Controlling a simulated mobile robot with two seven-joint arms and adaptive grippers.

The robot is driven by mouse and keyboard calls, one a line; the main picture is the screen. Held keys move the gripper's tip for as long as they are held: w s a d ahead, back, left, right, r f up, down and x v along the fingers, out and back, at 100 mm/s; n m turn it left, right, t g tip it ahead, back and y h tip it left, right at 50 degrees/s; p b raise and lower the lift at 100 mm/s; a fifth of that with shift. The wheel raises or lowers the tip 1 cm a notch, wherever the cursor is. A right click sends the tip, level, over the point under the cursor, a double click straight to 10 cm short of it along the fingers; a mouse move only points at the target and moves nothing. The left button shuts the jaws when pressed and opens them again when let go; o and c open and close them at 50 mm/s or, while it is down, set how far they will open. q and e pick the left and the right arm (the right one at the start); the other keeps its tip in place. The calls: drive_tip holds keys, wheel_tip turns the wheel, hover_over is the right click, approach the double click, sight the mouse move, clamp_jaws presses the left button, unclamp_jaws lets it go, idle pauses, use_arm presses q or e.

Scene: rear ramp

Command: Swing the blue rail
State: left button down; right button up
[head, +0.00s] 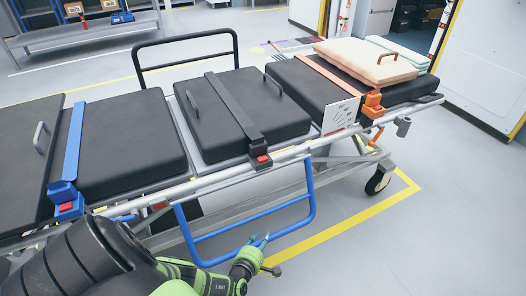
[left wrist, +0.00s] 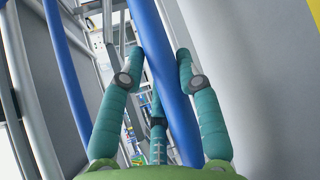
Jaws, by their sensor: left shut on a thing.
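The blue rail (head: 311,184) is a tubular frame on the near long side of the stretcher. It hangs down below the stretcher's silver side bar (head: 215,178). My left gripper (head: 259,242), with teal fingers, is at the rail's lower bar near the middle. In the left wrist view the blue bar (left wrist: 167,85) runs between the fingers (left wrist: 155,75), which are shut on it. The fingers and hand hide part of the lower bar in the head view. My right gripper is not in view.
The stretcher has black pads (head: 130,140), a blue strap (head: 74,145), a black strap (head: 232,105) and an orange strap (head: 330,75). A peach cushion (head: 365,60) lies at its far right end. A wheel (head: 378,181) stands near yellow floor tape (head: 370,208). Floor at right is clear.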

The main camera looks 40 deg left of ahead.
use_arm(q)
drive_tip(key=shift+f, duration=0.15)
idle(0.3)
drive_tip(key=c, duration=0.8)
unclamp_jaws()
drive_tip(key=shift+w, duration=0.1)
drive_tip(key=shift+c, duration=0.2)
drive_tip(key=shift+s+d, duration=0.1)
drive_tip(key=shift+s, duration=0.55)
drive_tip(key=v, duration=1)
drive_tip(key=shift+s+d+r, duration=0.15)
drive_tip(key=shift+s+r, duration=0.15)
drive_tip(key=shift+f, duration=0.1)
